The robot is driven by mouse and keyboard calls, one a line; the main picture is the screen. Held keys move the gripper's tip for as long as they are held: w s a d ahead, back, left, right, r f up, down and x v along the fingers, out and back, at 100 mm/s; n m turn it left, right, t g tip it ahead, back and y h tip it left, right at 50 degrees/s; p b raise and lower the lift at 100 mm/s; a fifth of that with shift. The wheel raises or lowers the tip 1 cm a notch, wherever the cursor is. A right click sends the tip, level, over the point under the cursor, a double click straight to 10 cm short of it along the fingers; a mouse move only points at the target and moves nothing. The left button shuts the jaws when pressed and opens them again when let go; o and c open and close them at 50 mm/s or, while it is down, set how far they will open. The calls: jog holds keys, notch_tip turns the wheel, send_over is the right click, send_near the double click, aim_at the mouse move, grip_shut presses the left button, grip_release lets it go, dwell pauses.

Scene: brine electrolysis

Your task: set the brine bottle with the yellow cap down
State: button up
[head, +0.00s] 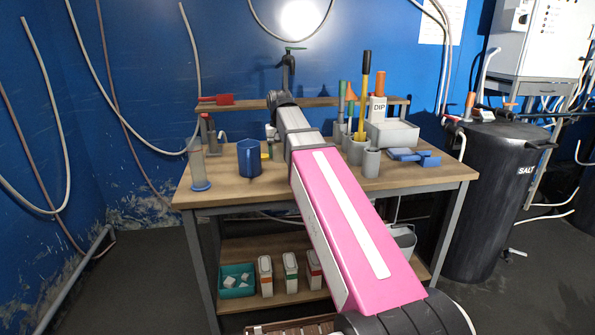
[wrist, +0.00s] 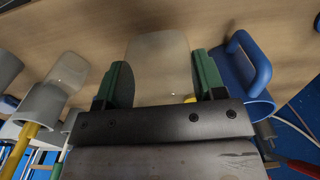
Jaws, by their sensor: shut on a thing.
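My gripper (wrist: 162,82) has its two green fingers on either side of a pale translucent bottle (wrist: 158,62). A bit of its yellow cap (wrist: 190,99) shows close to the gripper's palm. The bottle's body extends away from the palm, over the wooden bench top. I cannot tell whether its base touches the wood. In the head view my arm reaches over the bench (head: 225,197) and hides most of the gripper and bottle.
A blue mug (head: 249,158) stands close beside the gripper; it also shows in the wrist view (wrist: 244,68). Grey cups (head: 371,162) with tools stand on the other side. A clear cylinder (head: 198,168) stands at the bench's left. A low shelf (head: 240,104) runs along the back.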

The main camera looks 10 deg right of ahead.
jog(key=w+d+f, duration=0.1)
jog(key=w+d, duration=0.1)
jog(key=w+d+f, duration=0.4)
jog(key=d, duration=0.1)
jog(key=shift+f, duration=2.25)
jog(key=o, duration=1.1)
jog(key=shift+f, duration=0.1)
jog(key=shift+c, duration=0.2)
notch_tip(320, 180, up, 12)
jog(key=shift+a, duration=0.1)
